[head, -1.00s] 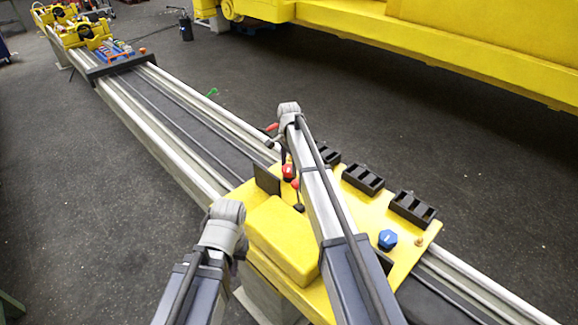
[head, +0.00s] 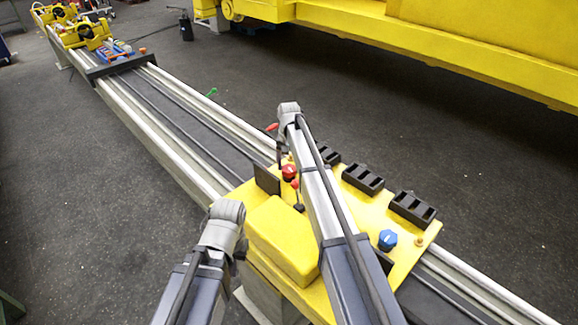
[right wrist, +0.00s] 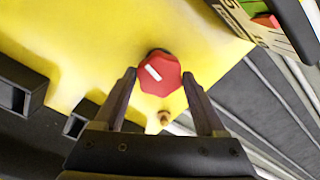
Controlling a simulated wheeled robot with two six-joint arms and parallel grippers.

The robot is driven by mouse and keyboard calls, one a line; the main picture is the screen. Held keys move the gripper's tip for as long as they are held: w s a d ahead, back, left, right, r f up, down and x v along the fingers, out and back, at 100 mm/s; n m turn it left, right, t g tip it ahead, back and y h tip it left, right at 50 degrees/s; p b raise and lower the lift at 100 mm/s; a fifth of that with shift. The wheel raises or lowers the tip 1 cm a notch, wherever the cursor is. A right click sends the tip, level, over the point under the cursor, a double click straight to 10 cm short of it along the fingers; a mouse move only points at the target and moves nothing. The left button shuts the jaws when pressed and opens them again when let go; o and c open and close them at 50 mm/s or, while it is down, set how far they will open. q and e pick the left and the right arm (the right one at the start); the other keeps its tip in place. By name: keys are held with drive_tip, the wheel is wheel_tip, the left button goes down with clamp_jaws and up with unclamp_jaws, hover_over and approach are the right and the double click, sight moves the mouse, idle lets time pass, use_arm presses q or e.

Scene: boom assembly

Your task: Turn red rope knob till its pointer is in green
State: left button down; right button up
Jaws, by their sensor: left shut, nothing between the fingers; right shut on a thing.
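The red rope knob (right wrist: 160,75) is a faceted red cap with a white pointer line, on a yellow plate. In the right wrist view the fingers of my right gripper (right wrist: 159,76) are on either side of it, shut on it. The white line slants toward the upper left of that view. In the head view a red knob (head: 289,172) shows beside my right forearm, and the arm hides the right fingers. A small scale (right wrist: 255,22) with green and red parts is cut off at the top right. My left gripper (head: 240,246) is low beside the yellow block, its fingers mostly hidden.
A yellow block (head: 281,238) and an upright black plate (head: 267,178) stand near the knob. Black holders (head: 362,179) and a blue knob (head: 388,239) are to the right. Long metal rails (head: 165,140) run to the far left.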

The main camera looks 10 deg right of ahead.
sight(289, 168)
drive_tip(key=shift+n, duration=0.3)
idle(0.4)
drive_tip(key=o, duration=1.3)
drive_tip(key=shift+r, duration=0.1)
wheel_tip(289, 168, up, 8)
drive_tip(key=p, duration=0.8)
drive_tip(key=shift+f, duration=0.2)
